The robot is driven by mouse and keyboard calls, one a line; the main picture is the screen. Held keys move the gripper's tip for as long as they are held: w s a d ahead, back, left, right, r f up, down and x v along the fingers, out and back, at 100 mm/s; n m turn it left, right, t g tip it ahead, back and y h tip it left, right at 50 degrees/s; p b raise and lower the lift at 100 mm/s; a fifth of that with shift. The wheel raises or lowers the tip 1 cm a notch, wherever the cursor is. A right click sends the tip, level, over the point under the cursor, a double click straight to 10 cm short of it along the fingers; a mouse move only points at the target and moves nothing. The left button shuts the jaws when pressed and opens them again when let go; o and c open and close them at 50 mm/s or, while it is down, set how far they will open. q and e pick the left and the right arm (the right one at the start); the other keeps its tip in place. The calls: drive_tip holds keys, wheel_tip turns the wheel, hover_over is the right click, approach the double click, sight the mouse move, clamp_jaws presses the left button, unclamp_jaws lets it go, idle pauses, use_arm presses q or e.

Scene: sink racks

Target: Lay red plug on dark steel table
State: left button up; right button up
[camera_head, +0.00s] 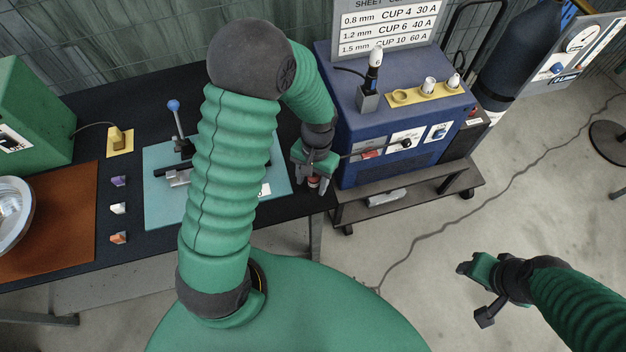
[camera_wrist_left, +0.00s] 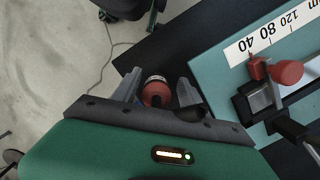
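The red plug (camera_head: 314,181) shows below my left gripper, at the right end of the dark steel table (camera_head: 290,207). In the left wrist view the red plug (camera_wrist_left: 157,93) lies between my two fingers, with a grey ring at its far end. My left gripper (camera_head: 313,184) is open around it; in the wrist view the fingers (camera_wrist_left: 158,88) stand apart with a narrow gap on the plug's right side. Whether the plug rests fully on the table is hard to tell. My right gripper (camera_head: 467,267) is over the floor at the right, away from the table; its fingers are too small to judge.
A blue welding machine (camera_head: 350,120) on a cart stands just right of the table end. A teal board (camera_head: 160,210) with a clamp fills the table's middle, partly behind my left arm. Small coloured blocks (camera_head: 119,208), a brown mat (camera_head: 60,215) and a green box (camera_head: 30,120) are left.

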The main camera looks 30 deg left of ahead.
use_arm(q)
drive_tip(key=shift+a, duration=0.2)
drive_tip(key=shift+r, duration=0.2)
drive_tip(key=r, duration=0.3)
drive_tip(key=w+r, duration=0.1)
drive_tip(key=r, duration=0.7)
drive_tip(key=shift+w+d+r, duration=0.15)
drive_tip(key=shift+w+r, duration=0.1)
drive_tip(key=shift+w, duration=0.1)
drive_tip(key=shift+s+d, duration=0.25)
drive_tip(key=s+d+f+m+t, duration=0.1)
drive_tip(key=s+d+t, duration=0.2)
drive_tip(key=s+t, duration=0.1)
drive_tip(key=shift+s+d+f, duration=0.2)
drive_tip(key=shift+s+d, duration=0.2)
drive_tip(key=shift+s, duration=0.05)
drive_tip(key=shift+s, duration=0.15)
drive_tip(key=shift+d, duration=0.15)
